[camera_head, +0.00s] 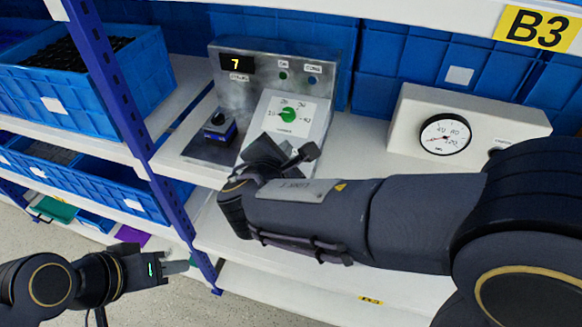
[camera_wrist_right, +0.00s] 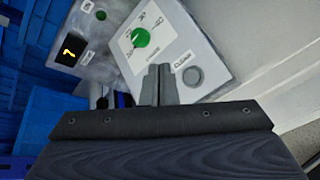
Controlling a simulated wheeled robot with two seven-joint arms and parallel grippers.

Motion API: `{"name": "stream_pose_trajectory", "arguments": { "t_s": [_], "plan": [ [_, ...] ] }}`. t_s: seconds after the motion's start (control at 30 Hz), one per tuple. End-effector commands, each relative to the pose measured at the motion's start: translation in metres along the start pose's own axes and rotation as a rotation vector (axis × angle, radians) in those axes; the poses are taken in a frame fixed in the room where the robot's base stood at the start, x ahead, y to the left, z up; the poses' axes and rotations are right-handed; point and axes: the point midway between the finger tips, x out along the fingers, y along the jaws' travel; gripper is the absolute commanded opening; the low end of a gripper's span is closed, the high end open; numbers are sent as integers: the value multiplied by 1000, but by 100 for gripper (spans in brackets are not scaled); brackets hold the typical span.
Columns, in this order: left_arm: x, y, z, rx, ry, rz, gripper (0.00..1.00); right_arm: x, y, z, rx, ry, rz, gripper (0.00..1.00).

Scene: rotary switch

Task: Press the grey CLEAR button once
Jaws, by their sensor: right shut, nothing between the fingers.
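The grey CLEAR button (camera_wrist_right: 192,76) is a round button beside its small label on the white sloped panel (camera_wrist_right: 208,48). In the head view my right gripper hides the lower panel, and I cannot make the button out there. My right gripper (camera_wrist_right: 159,72) is shut and empty. In the wrist view its fingertips appear just left of the button; whether they touch the panel is unclear. It also shows in the head view (camera_head: 283,150), over the panel's lower part. My left gripper (camera_head: 176,267) is low at the left, away from the panel; its finger opening is unclear.
A green rotary knob (camera_head: 288,114) sits on the panel above my right gripper. The display (camera_head: 237,63) reads 7. A blue box with a black knob (camera_head: 218,122) stands left of the panel. A white gauge box (camera_head: 490,118) stands right. A blue shelf post (camera_head: 110,95) rises at left.

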Motion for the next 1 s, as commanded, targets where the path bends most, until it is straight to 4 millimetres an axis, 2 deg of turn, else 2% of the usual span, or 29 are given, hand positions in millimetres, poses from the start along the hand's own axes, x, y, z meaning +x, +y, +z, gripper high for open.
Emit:
{"name": "stream_pose_trajectory", "arguments": {
  "t_s": [0.03,0.37,1.0],
  "plan": [
    [10,-4,5,0,0,0,36,8,-8,-8,-1,-1,-1,0],
    [38,-17,19,0,0,0,36,36,-28,-28,1,0,0,0],
    [39,-18,20,0,0,0,36,39,-28,-28,0,0,0,0]
  ]
}}
